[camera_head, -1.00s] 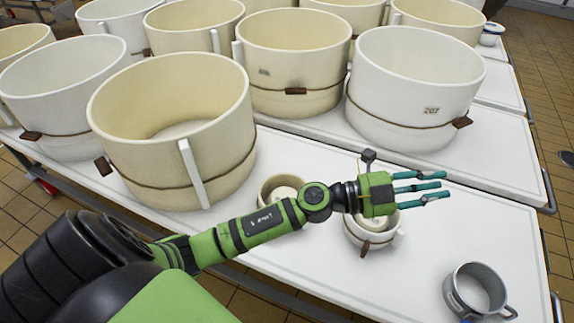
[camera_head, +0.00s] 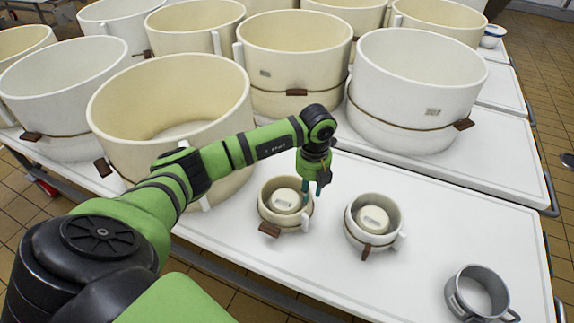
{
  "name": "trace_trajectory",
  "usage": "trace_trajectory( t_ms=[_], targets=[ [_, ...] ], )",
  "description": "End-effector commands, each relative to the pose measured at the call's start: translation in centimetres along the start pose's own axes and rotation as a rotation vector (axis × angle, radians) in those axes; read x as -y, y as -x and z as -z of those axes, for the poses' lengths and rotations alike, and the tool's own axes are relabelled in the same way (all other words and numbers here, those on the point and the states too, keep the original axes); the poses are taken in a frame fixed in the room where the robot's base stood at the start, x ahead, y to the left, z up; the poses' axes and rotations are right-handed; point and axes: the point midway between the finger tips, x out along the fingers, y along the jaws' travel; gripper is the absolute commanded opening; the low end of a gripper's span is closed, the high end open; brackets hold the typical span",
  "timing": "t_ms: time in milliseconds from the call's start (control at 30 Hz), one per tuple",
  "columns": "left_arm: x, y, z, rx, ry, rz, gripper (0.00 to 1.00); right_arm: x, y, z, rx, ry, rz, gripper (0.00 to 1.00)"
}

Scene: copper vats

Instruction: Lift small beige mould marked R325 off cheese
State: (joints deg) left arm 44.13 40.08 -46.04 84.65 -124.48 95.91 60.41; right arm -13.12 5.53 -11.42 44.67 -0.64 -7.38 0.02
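The small beige mould (camera_head: 271,218) stands on the white table, left of a small white mould (camera_head: 386,236). It surrounds a round pale cheese (camera_head: 286,200) with a rectangular mark on top. No R325 marking can be read. A brown tag hangs at the mould's front. My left gripper (camera_head: 312,192) points down at the mould's right rim, its teal fingers apart with a gap between them. The fingers appear to lie on either side of the rim; I cannot tell whether they touch it. My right gripper is not in view.
The small white mould also holds a round cheese (camera_head: 373,218). A grey metal pot (camera_head: 478,295) with handles stands at the table's front right. Large cream and white moulds (camera_head: 415,85) crowd the back and left. The white table (camera_head: 470,215) is clear right of the small white mould.

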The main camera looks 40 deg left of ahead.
Motion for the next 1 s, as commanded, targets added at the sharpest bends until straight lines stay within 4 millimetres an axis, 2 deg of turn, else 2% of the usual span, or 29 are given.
trace_trajectory(
  t_ms=[200,300,567,633,667,1000],
  targets=[
    [-0.1,-3.4,-0.1,-0.003,0.0,0.003,0.27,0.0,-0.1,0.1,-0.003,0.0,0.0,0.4],
    [-0.2,-4.2,-0.1,-0.002,-0.001,0.002,0.27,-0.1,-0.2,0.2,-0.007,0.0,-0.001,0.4],
    [-0.1,-4.5,-0.2,0.0,-0.003,0.005,0.27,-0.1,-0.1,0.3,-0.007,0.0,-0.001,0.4],
    [-0.1,-4.5,-0.2,0.0,-0.003,0.005,0.03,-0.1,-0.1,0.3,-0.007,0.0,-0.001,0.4],
    [-0.1,-4.5,-0.2,0.0,-0.003,0.005,0.0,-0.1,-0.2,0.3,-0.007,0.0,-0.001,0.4],
    [-0.1,-4.3,-0.2,0.001,-0.002,0.006,0.0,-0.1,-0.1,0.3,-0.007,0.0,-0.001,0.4]
  ],
)
